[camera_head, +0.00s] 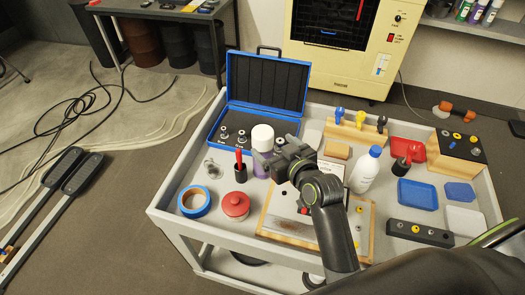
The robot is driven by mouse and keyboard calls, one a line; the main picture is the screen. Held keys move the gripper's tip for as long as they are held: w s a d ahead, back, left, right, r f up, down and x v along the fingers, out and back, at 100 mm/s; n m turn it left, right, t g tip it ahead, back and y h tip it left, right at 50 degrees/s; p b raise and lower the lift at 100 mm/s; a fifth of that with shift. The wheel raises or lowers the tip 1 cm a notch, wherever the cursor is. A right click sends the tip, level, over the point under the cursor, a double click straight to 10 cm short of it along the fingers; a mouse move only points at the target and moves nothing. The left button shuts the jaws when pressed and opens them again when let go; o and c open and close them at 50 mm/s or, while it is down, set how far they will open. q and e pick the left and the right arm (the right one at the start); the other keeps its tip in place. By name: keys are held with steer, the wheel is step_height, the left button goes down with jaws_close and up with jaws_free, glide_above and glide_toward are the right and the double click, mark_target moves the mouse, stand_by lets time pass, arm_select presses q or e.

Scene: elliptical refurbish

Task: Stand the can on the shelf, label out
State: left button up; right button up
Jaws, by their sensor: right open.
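A purple can with a white cap (262,136) stands upright on the grey cart, in front of the open blue case. My right gripper (272,156) is open at the can's right side. Its fingers overlap the can's body in the picture; I cannot tell whether they touch it. The can's label is not readable, and part of its body is hidden by the gripper. A grey shelf (500,26) at the top right holds several spray cans (474,11). My left gripper is not in view.
The cart (168,200) also holds a blue tool case (268,82), a red-handled tool (240,168), blue tape (194,201), a red pot (236,205), a white bottle (365,169) and blue trays (417,194). A cream cabinet (345,65) stands behind. Cables lie on the left floor.

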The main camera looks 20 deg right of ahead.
mark_target(264, 136)
steer(key=p+x, duration=0.1)
steer(key=x, duration=0.4)
steer(key=shift+w+f, duration=0.1)
steer(key=shift+w, duration=0.6)
steer(key=x, duration=0.1)
steer(key=p+x, duration=0.1)
steer(key=shift+w+d+f, duration=0.2)
steer(key=shift+w, duration=0.15)
steer(key=shift+w+a+f+p, duration=0.15)
steer(key=shift+w+f+p, duration=0.15)
steer(key=shift+w, duration=0.3)
steer(key=shift+r, duration=0.1)
steer(key=c, duration=1.8)
